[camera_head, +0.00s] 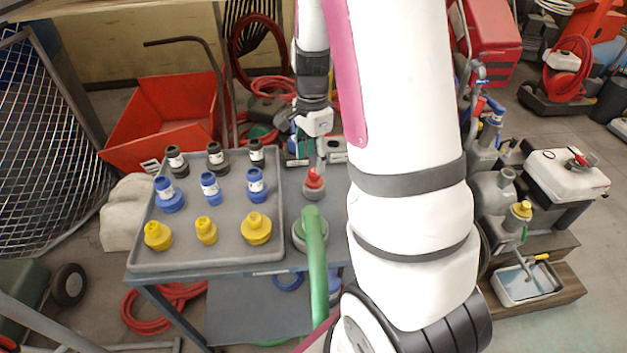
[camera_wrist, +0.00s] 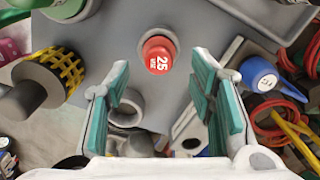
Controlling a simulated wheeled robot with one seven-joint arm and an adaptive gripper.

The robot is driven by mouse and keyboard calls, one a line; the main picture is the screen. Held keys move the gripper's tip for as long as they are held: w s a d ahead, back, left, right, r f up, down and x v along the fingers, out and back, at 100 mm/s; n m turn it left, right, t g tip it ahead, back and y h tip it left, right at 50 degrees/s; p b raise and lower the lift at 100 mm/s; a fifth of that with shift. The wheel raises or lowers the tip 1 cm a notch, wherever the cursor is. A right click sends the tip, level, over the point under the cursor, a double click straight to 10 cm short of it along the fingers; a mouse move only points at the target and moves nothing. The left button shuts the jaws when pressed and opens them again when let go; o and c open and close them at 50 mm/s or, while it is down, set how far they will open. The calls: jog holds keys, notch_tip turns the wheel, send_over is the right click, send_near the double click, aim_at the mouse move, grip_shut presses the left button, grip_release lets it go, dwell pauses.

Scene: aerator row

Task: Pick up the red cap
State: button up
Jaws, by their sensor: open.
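The red cap (camera_head: 314,178) stands upright on the grey bench top (camera_head: 288,190), on a grey base, just right of the tray. In the wrist view the red cap (camera_wrist: 158,53) shows its top with a white "25" marking. My gripper (camera_head: 310,152) hangs just above and behind the cap in the head view. In the wrist view my gripper (camera_wrist: 162,75) has its two teal-padded fingers spread wide. The cap appears beyond the fingertips, roughly centred between them, and nothing is held. The exact height gap is hard to tell.
A grey tray (camera_head: 141,262) left of the cap holds black, blue and yellow fittings. A green hose (camera_head: 315,255) rises close in front of the cap. A grey block with a round hole (camera_wrist: 190,128) and other fittings lie near the fingers in the wrist view.

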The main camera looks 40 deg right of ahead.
aim_at(314, 171)
jog(key=f, duration=0.2)
jog(key=f+b, duration=0.1)
jog(key=f, duration=0.2)
jog(key=shift+s+d+f, duration=0.1)
jog(key=shift+d+f, duration=0.05)
jog(key=shift+d, duration=0.05)
grip_shut()
